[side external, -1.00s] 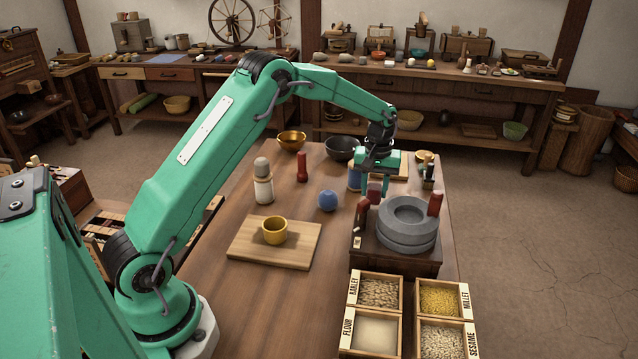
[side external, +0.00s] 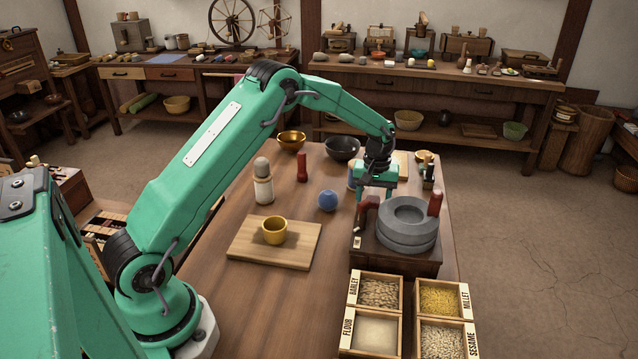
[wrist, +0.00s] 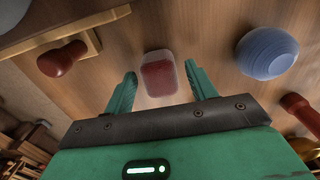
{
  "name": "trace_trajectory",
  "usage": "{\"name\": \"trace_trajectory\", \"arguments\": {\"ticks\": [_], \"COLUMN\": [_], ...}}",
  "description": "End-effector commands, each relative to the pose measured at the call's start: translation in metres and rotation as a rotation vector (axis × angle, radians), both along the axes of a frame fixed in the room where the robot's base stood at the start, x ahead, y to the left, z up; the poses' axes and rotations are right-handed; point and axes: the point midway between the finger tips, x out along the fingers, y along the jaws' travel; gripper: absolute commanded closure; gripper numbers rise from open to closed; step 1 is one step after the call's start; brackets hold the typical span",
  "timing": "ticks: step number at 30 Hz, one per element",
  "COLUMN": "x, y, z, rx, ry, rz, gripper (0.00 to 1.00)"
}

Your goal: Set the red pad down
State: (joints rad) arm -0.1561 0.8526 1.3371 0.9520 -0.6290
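The red pad (wrist: 158,76) is a small red block with a pale rim. In the wrist view it lies between my gripper's two green fingers, with a narrow gap on each side. My gripper (wrist: 160,72) is open around it. In the side view my gripper (side external: 376,195) is low, just behind the quern block. A patch of red, seemingly the pad (side external: 371,201), shows below the fingers there, partly hidden by the block's dark red post. I cannot tell whether the pad's underside touches the table.
The grey quern (side external: 408,226) with its red handle (side external: 435,203) stands close in front of my gripper. A dark bowl (side external: 342,149) stands behind. Grain boxes (side external: 379,291) are at the front.

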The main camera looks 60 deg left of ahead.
Motion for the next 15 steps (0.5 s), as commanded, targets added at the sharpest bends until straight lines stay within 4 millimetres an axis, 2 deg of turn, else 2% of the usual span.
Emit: {"name": "trace_trajectory", "arguments": {"ticks": [10,15], "x": [0.0000,0.0006], "y": [0.0000,0.0001], "z": [0.0011,0.0089], "rx": [0.000,0.001], "ry": [0.000,-0.002], "rz": [0.000,0.000], "gripper": [0.42,0.42]}}
